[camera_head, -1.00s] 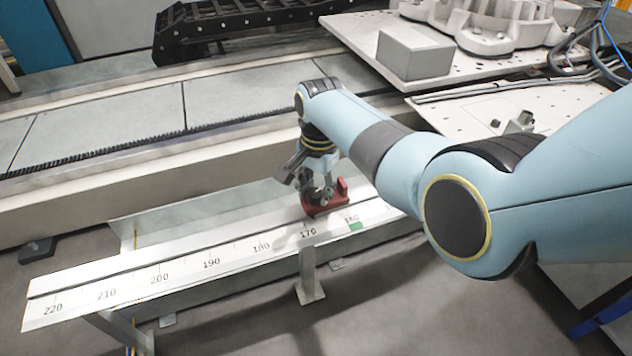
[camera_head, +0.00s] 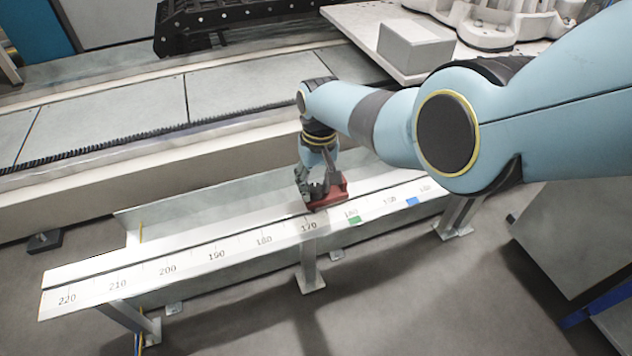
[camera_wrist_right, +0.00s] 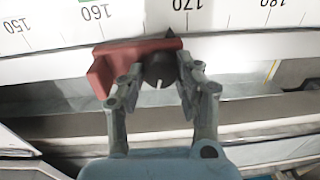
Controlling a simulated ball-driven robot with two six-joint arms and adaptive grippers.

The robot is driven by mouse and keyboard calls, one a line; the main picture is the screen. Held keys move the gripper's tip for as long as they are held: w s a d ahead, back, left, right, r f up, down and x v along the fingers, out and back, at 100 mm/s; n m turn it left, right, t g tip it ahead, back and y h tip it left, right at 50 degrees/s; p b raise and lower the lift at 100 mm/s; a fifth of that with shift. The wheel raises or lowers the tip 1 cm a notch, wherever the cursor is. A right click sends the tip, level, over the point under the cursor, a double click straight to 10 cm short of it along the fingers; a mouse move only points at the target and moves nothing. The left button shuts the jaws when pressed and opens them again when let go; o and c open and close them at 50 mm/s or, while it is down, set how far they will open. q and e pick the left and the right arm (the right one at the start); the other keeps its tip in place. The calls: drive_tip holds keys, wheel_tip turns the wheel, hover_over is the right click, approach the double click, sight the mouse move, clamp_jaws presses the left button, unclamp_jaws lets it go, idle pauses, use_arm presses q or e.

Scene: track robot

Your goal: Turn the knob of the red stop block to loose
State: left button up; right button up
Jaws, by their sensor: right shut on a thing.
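The red stop block (camera_head: 328,194) sits on the white scale rail (camera_head: 236,240), a little right of the 170 mark in the head view. In the right wrist view the red block (camera_wrist_right: 106,68) carries a round dark knob (camera_wrist_right: 158,72) with a short white line on it. The block's dark pointer is near 170. My right gripper (camera_wrist_right: 158,80) has its two fingers on either side of the knob and is shut on it. In the head view my right gripper (camera_head: 315,190) comes down onto the block from above and hides the knob. My left gripper is not in view.
The rail has a green mark (camera_head: 353,218) near 160 and a blue mark (camera_head: 411,202) further right. Behind it runs a long track with a black toothed strip (camera_head: 110,148). A grey box (camera_head: 416,46) stands on a plate at the back right.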

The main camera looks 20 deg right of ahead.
drive_tip(key=n, duration=0.6)
drive_tip(key=shift+n, duration=1.2)
drive_tip(key=o, duration=1.1)
drive_tip(key=shift+o, duration=0.2)
